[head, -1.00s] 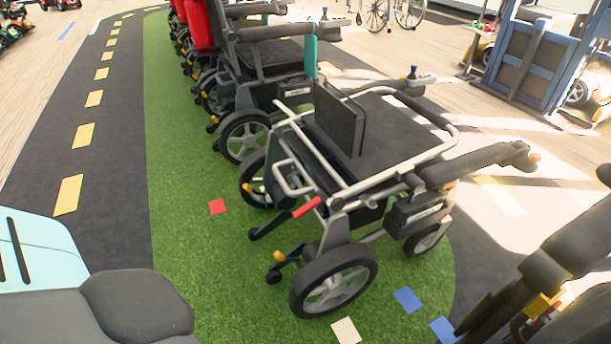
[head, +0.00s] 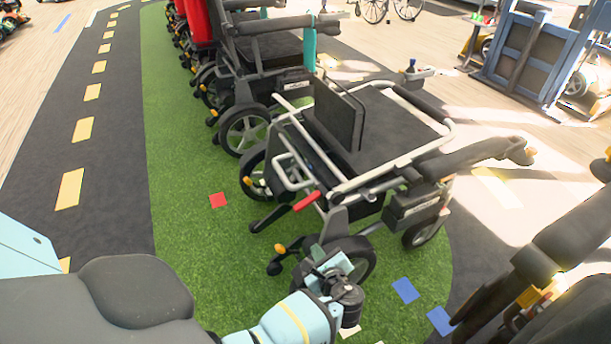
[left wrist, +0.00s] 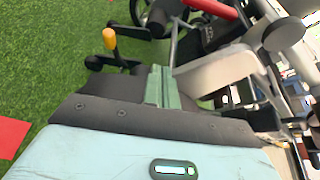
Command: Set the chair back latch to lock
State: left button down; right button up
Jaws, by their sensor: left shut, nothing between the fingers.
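The nearest wheelchair (head: 385,125) has a black seat, a silver tube frame and an upright black panel. A red-handled lever (head: 307,201) sits low on its near side; I cannot tell whether it is the back latch or how that is set. The red handle also shows at the top of the left wrist view (left wrist: 212,8). My left gripper (head: 334,258) is in front of the near wheel, below the red lever and apart from it. Its green fingers (left wrist: 160,87) are shut and empty. My right gripper is not in view.
Yellow-tipped levers (head: 280,249) stick out near the wheels; one shows in the left wrist view (left wrist: 109,38). More wheelchairs (head: 265,60) stand in a row behind. Dark padded equipment (head: 560,255) stands at the right.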

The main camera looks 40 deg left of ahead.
aim_at(307, 201)
pick_arm(q)
jog(key=w+r, duration=0.2)
jog(key=shift+a+r+m+y, duration=0.1)
jog(key=shift+r+m+y, duration=0.2)
jog(key=shift+y, duration=0.1)
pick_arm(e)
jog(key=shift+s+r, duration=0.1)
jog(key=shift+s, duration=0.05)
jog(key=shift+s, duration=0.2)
pick_arm(q)
jog(key=b+x, duration=0.4)
jog(key=x, duration=0.6)
jog(key=shift+f, duration=0.15)
jog(key=r, duration=0.1)
jog(key=r+p, duration=0.1)
jog(key=r, duration=0.1)
jog(key=shift+s+a, duration=0.15)
jog(key=shift+s, duration=0.25)
jog(key=shift+s+a+r+p, duration=0.15)
jog(key=shift+s+r+p, duration=0.15)
jog(key=shift+r, duration=0.15)
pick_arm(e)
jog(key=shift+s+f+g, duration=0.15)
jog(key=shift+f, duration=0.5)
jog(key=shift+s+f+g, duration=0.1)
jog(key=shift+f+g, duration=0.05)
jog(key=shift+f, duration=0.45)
